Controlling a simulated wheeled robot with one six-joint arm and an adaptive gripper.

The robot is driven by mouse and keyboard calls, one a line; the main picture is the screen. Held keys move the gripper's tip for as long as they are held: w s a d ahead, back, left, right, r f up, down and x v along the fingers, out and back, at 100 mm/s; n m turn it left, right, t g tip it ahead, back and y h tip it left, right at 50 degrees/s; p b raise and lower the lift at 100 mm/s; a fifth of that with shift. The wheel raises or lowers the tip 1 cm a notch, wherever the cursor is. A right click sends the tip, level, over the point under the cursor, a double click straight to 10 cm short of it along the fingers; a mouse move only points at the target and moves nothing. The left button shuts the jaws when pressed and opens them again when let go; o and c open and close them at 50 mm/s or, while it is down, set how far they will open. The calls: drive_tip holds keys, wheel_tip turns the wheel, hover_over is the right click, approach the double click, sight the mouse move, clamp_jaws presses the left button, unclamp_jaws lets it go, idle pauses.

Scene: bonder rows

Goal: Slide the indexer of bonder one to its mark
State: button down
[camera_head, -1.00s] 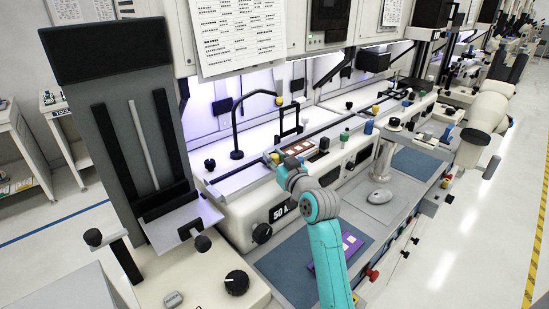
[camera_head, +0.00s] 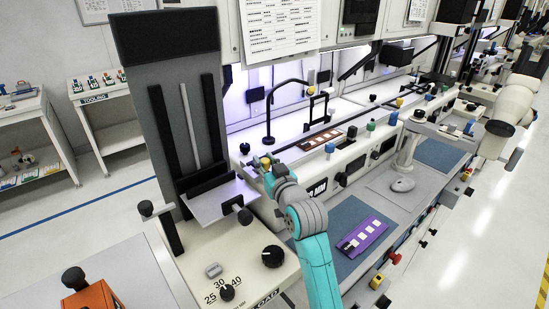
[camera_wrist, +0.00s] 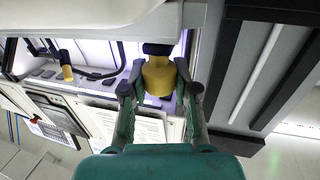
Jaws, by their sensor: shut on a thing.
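In the wrist view my gripper (camera_wrist: 158,90) is shut on a yellow knob (camera_wrist: 158,72) with a black part at its end; the fingers press on both sides of it. I take this knob to be the indexer's handle. In the head view my gripper (camera_head: 262,166) is at the left end of the nearest bonder's rail, just right of the tall grey column unit. The held knob is mostly hidden there by my wrist. The brown strip with pale squares (camera_head: 322,138) lies on the rail to the right, apart from my gripper. I cannot make out the mark.
The grey column unit (camera_head: 170,110) with a tilted plate (camera_head: 218,202) stands close left of my arm. A black gooseneck (camera_head: 268,110) rises behind the rail. A purple strip (camera_head: 362,236) lies on the blue mat in front. The aisle floor at right is clear.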

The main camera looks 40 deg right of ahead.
drive_tip(key=shift+a, duration=0.25)
drive_tip(key=c, duration=0.9)
unclamp_jaws()
drive_tip(key=shift+a, duration=0.1)
drive_tip(key=shift+o, duration=0.2)
drive_tip(key=shift+s, duration=0.3)
drive_tip(key=v, duration=1.1)
drive_tip(key=shift+s, duration=0.2)
drive_tip(key=shift+a+f, duration=0.15)
